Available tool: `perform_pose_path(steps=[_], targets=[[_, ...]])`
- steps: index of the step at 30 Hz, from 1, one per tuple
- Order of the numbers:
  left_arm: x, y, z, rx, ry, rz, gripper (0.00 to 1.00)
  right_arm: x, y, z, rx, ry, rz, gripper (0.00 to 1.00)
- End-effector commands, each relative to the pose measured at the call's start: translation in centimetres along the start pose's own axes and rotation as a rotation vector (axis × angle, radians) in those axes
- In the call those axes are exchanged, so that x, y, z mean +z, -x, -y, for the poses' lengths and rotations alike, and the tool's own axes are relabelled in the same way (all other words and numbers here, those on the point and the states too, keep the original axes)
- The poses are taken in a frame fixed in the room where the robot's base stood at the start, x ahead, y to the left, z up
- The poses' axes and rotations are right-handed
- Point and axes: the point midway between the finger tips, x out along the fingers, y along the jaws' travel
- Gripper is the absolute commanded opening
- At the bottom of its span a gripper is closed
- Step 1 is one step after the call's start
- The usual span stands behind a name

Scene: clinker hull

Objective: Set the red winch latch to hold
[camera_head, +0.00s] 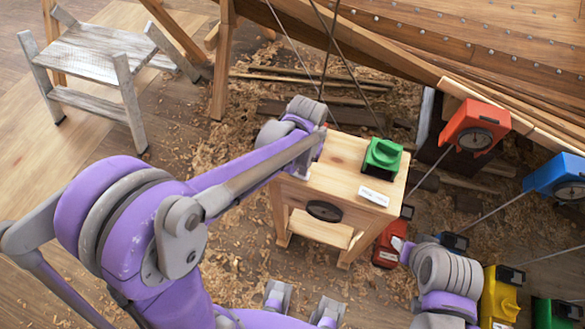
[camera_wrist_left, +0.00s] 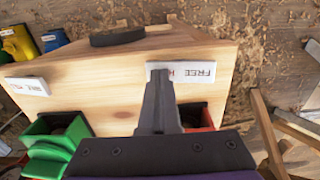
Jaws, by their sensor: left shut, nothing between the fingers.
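A light wooden stand (camera_head: 340,160) carries a green latch (camera_head: 382,158) with a white label (camera_head: 373,196) at its front edge. My left gripper (camera_head: 303,168) is over the left part of the stand top. In the left wrist view, my left gripper (camera_wrist_left: 160,105) is shut and empty, its fingers in front of a white label (camera_wrist_left: 190,72) reading FREE and a partly covered word. The red latch (camera_wrist_left: 205,119) shows only as a sliver beside the fingers; its setting and any contact are hidden. The green latch (camera_wrist_left: 52,145) stands at left.
A dark round part (camera_head: 323,211) is on the stand's front. Red (camera_head: 474,127), blue (camera_head: 556,176) and yellow (camera_head: 500,295) units with taut lines stand to the right, below the hull (camera_head: 470,45). A grey step stool (camera_head: 95,60) stands at upper left. Shavings litter the floor.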

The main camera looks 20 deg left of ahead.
Motion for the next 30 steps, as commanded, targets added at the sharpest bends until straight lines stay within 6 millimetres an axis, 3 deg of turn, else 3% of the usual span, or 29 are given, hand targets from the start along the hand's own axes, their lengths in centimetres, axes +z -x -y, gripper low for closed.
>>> perform_pose_path(steps=[5,30], targets=[[0.0,0.5,0.0,0.000,0.000,0.000,0.00,-0.3,0.3,0.0,0.000,0.000,-0.002,0.50],[-0.1,7.1,0.0,0.000,0.000,-0.002,0.00,-3.8,3.8,0.0,0.000,0.000,-0.032,0.50]])
